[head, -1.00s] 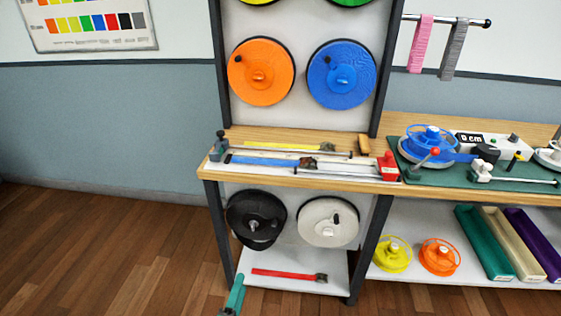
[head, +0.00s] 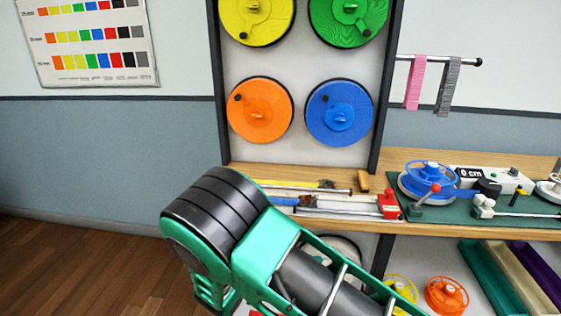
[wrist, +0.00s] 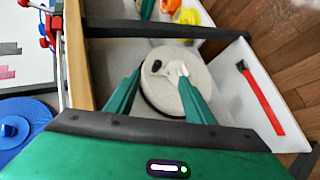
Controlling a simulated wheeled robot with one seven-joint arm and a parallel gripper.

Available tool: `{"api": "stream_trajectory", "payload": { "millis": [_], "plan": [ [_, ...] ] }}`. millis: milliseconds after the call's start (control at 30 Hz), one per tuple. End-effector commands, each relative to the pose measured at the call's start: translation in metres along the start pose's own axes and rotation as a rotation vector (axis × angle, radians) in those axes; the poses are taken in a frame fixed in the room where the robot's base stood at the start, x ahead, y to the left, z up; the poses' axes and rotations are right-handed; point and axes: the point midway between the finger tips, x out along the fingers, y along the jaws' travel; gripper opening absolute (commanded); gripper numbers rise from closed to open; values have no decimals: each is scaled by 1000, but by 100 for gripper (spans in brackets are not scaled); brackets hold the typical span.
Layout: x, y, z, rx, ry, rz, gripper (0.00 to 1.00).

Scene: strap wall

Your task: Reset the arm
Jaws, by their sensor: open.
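My gripper (wrist: 160,98) is open in the wrist view, its two green fingers spread apart with nothing between them that I can see held. Beyond the fingers is the white reel (wrist: 165,65), which stands in the lower bay of the strap wall. In the head view my green and black arm covers the front of the bench, and the gripper itself is not clear there. The white reel shows there only as a sliver (head: 345,243) behind the arm.
Orange (head: 260,110) and blue (head: 340,112) reels hang on the upright panel. The bench top holds straps and a red block (head: 389,205). A red strap (wrist: 262,96) lies on the lower shelf. Yellow and orange spools (head: 447,296) sit low at the right.

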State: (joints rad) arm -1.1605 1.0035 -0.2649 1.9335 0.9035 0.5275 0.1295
Motion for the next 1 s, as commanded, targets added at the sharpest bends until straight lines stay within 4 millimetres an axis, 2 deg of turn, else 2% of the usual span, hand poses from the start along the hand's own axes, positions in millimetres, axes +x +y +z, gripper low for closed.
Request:
{"api": "stream_trajectory", "payload": {
  "millis": [33,100,267,500,767,1000],
  "plan": [
    [10,21,6,31,-50,-33,48],
    [21,45,17,64,-112,-76,48],
    [43,96,46,144,-244,-177,48],
    [65,165,102,270,-411,-330,48],
    [74,228,172,416,-545,-494,48],
    [65,271,243,552,-628,-636,48]
  ]
}}
